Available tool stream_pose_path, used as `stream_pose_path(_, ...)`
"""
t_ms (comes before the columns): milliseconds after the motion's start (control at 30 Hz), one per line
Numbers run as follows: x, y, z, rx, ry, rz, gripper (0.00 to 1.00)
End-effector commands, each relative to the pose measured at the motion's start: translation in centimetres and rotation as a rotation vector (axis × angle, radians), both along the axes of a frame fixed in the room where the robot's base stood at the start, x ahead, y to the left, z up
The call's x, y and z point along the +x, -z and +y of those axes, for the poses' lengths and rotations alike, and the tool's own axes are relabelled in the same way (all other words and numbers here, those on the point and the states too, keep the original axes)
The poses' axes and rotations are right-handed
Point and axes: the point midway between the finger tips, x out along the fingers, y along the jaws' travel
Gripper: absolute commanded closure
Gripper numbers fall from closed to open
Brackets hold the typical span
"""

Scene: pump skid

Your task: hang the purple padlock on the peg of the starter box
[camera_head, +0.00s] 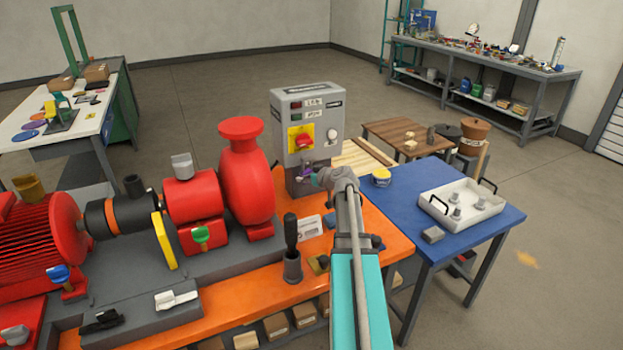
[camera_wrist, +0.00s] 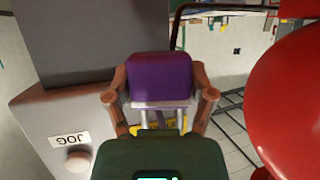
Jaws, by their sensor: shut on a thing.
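The purple padlock (camera_wrist: 160,78) sits between the two copper-coloured fingers of my gripper (camera_wrist: 160,96) in the wrist view. Its silver shackle points down in that picture, toward the dark green housing. My gripper is shut on the padlock. In the head view my gripper (camera_head: 318,180) is in front of the lower front of the grey starter box (camera_head: 309,102), and a small bit of purple shows there. The starter box also fills the left of the wrist view (camera_wrist: 50,120), with a JOG label and a round button. I cannot make out the peg clearly in either view.
The red pump (camera_head: 247,175) stands close left of the starter box and bulges into the right of the wrist view (camera_wrist: 295,95). A black-handled tool stands upright in a holder (camera_head: 291,262) in front. A blue table (camera_head: 400,208) with a white tray (camera_head: 462,222) is at right.

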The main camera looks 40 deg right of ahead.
Motion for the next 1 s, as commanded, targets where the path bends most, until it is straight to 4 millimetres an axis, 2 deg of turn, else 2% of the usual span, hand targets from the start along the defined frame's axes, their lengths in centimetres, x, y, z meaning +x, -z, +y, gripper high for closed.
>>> stream_pose_path(467, 1.6, 0.8, -0.5, 0.0, 0.001, 0.0, 0.85)
stream_pose_path(1000, 1.8, 1.0, -0.5, 0.0, 0.002, 0.0, 0.85)
